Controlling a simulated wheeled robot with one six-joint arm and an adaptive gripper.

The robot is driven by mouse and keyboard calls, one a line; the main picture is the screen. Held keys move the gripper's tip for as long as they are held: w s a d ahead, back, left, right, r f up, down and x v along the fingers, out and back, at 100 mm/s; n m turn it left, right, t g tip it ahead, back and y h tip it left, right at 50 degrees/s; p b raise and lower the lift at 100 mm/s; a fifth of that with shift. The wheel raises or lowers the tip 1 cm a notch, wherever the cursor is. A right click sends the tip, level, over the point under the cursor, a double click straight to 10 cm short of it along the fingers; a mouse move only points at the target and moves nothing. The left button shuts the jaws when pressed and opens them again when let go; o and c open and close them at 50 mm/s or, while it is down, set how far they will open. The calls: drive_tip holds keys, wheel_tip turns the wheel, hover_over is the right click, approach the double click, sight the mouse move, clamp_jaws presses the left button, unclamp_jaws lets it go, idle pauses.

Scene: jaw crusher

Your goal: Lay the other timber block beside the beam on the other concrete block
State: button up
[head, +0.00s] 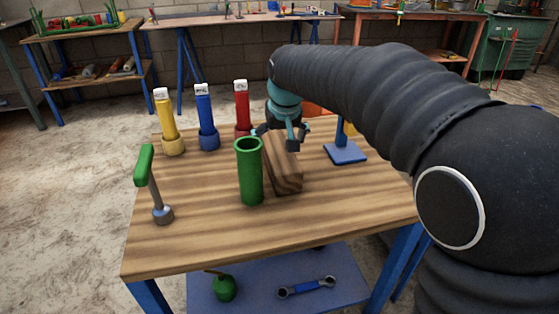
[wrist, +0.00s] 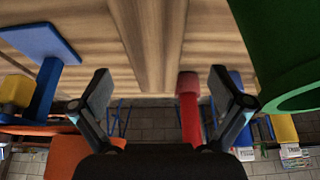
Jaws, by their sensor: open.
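A brown timber block (head: 288,176) lies lengthwise on the wooden workbench, and it also shows in the wrist view (wrist: 150,40). My gripper (head: 278,140) is at the far end of the block. In the wrist view my gripper's fingers (wrist: 162,88) are spread apart with nothing held, one toward each side of the block. I cannot tell whether either finger touches it. I cannot make out a concrete block or a beam in either view.
A green tube (head: 249,172) stands close to the block's left side. A blue stand (head: 345,152) is to its right. Yellow (head: 168,120), blue (head: 206,118) and red (head: 242,108) holders stand behind. A green-handled tool (head: 150,180) is at left. The bench front (head: 220,235) is clear.

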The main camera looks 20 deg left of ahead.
sight(280, 151)
drive_tip(key=x, duration=0.3)
drive_tip(key=shift+f, duration=0.1)
drive_tip(key=shift+w+d+x, duration=0.15)
drive_tip(key=shift+x, duration=1.2)
drive_tip(key=shift+w+d+x, duration=0.15)
drive_tip(key=shift+x, duration=1.15)
drive_tip(key=c, duration=1.7)
drive_tip(key=shift+c, duration=0.5)
